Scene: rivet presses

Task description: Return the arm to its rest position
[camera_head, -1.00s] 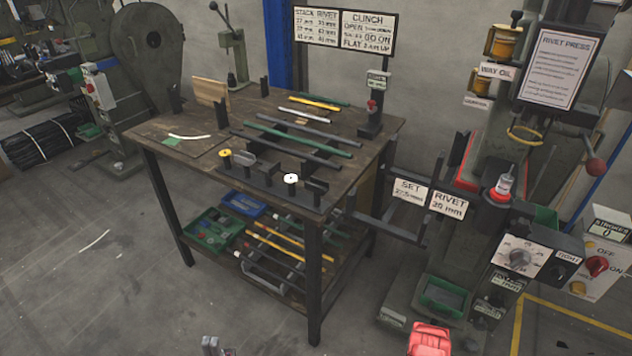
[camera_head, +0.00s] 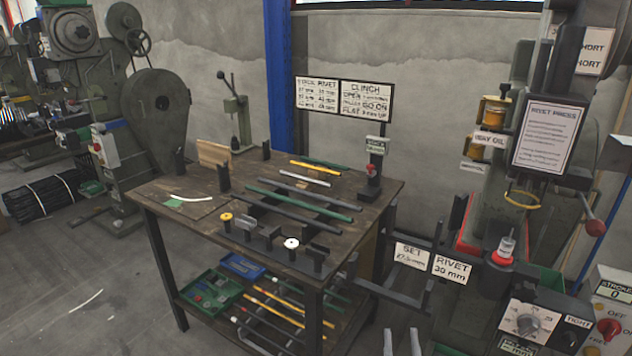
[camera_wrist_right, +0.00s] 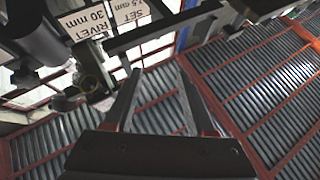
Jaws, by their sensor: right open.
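My right gripper (camera_head: 401,338) shows only as two grey fingertips at the bottom edge of the head view, in front of the work table (camera_head: 316,312) and left of the rivet press. The fingertips are apart with nothing between them. In the right wrist view the right gripper (camera_wrist_right: 158,80) has its two fingers spread and empty, with the press's sign bracket beyond them. Most of the right arm is outside the head view. My left gripper is not in view.
The rivet press (camera_head: 545,125) stands at the right, with SET and RIVET signs (camera_head: 452,269) on a bracket towards the table. Rods (camera_head: 300,205) and a sign board (camera_head: 343,104) are on the table. Open floor (camera_head: 60,270) lies at the left.

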